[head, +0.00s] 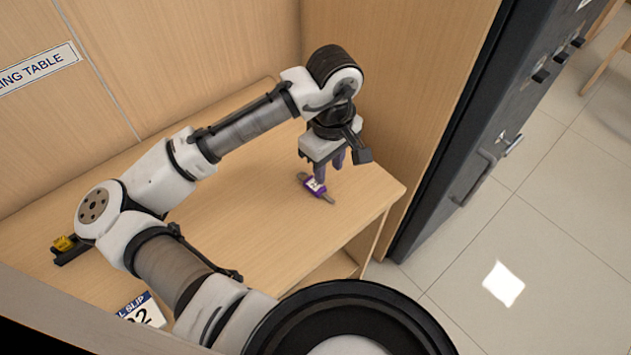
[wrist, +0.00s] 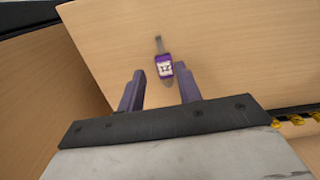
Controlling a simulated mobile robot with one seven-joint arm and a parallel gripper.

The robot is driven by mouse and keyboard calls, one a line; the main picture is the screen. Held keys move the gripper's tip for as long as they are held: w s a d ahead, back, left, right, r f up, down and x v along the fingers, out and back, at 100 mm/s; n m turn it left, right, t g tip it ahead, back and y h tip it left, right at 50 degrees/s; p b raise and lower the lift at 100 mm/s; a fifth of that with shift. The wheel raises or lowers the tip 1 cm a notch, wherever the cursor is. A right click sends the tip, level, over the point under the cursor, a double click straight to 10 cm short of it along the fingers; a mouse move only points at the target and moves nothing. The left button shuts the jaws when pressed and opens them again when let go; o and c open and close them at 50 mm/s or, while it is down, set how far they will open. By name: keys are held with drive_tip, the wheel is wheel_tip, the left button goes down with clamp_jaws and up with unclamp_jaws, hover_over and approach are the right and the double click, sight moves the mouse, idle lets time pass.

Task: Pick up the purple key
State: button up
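The purple key (head: 316,188) lies on the wooden desk top near its right end. It has a purple body with a white label and a grey metal shaft. In the wrist view the key (wrist: 165,69) lies beyond the fingertips, roughly in line with the gap between them. My gripper (head: 331,174) is above the desk, close over the key, pointing down. In the wrist view its two purple-grey fingers (wrist: 160,83) are apart with nothing between them. Whether the fingertips touch the desk cannot be told.
The wooden desk top (head: 240,180) is mostly bare around the key. Wooden panels (head: 400,70) rise behind and to the right. A slip with large digits (head: 143,312) and a small yellow item (head: 64,243) are at the left. A dark cabinet (head: 480,130) stands at right.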

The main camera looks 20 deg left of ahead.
sight(327, 196)
wheel_tip(327, 196, down, 3)
drive_tip(key=shift+f, duration=0.15)
drive_tip(key=shift+f+p, duration=0.55)
drive_tip(key=shift+f, duration=2.1)
drive_tip(key=shift+c, duration=0.2)
clamp_jaws()
